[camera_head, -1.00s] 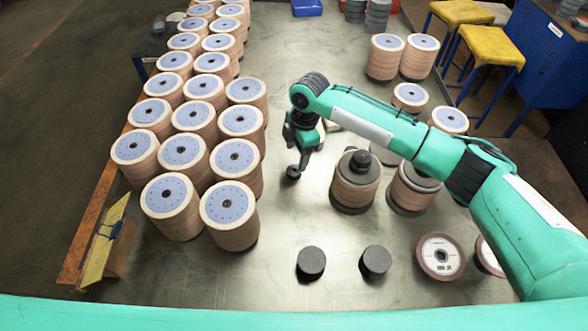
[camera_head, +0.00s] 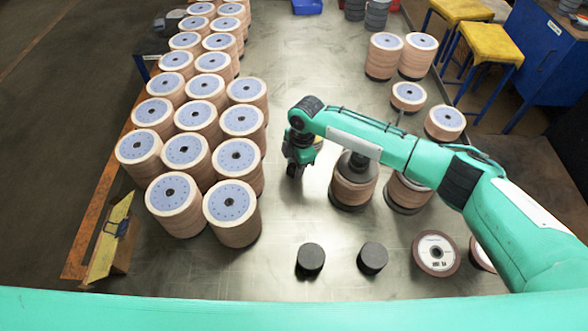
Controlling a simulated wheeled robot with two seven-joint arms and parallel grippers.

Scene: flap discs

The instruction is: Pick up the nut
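My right gripper (camera_head: 295,170) points down at the table, in the open space between the disc stacks on the left and the stack on a post (camera_head: 352,188) to its right. Its dark fingers are small and blurred together, so I cannot tell whether they are open or shut. I cannot make out the nut separately now; a small dark round piece seen earlier at the fingertips is merged with or hidden by the gripper. My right arm covers part of the post stack's top. My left gripper is not in view.
Rows of flap disc stacks (camera_head: 231,204) fill the left of the table. Two black cylinders (camera_head: 311,258) and (camera_head: 373,257) stand at the front, near a flat disc (camera_head: 436,253). Bare table (camera_head: 285,225) lies in front of the gripper.

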